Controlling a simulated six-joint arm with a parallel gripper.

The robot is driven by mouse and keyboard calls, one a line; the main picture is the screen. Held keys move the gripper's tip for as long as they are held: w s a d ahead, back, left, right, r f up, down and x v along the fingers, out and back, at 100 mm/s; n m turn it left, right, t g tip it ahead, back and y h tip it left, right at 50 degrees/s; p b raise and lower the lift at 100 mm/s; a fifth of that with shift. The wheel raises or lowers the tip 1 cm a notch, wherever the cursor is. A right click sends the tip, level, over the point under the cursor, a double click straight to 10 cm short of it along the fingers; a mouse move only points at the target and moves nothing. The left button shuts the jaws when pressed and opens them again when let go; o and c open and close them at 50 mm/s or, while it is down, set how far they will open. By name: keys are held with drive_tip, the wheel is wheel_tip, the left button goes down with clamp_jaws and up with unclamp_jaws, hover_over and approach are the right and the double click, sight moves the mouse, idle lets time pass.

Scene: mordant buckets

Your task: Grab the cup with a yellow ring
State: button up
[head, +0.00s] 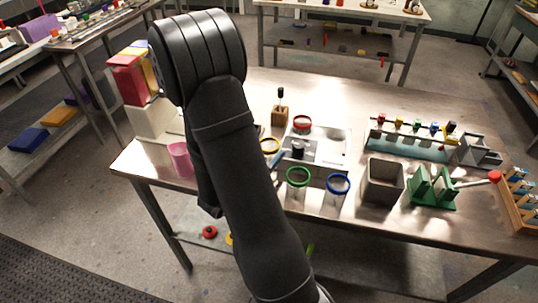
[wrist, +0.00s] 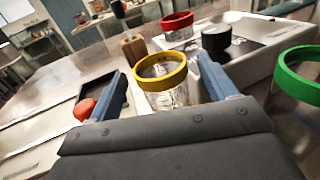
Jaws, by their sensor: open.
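The cup with a yellow ring (wrist: 168,96) is clear glass with a yellow band at its rim. It stands upright between the two blue fingers of my gripper (wrist: 162,68) in the wrist view. My gripper is open, with a finger on each side of the cup and no clear contact. In the head view the yellow ring (head: 270,146) shows just right of my arm, and most of the cup and gripper is hidden.
A green-ringed cup (wrist: 300,73) is close on the right. A blue-ringed cup (head: 338,184) and a grey bin (head: 382,182) stand farther right.

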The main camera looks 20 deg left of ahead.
drive_tip(key=shift+x, duration=1.25)
drive_tip(key=c, duration=1.1)
drive_tip(key=shift+s, duration=0.1)
drive_tip(key=shift+r, duration=0.1)
drive_tip(key=shift+s+a+r, duration=0.15)
drive_tip(key=shift+s+r, duration=0.15)
drive_tip(key=s+a+r, duration=0.2)
drive_tip(key=s+r, duration=0.1)
drive_tip(key=s, duration=0.3)
drive_tip(key=s+a+r, duration=0.2)
drive_tip(key=s+r, duration=0.2)
drive_tip(key=s, duration=0.2)
drive_tip(key=shift+s+a+r, duration=0.15)
drive_tip(key=shift+s+a, duration=0.1)
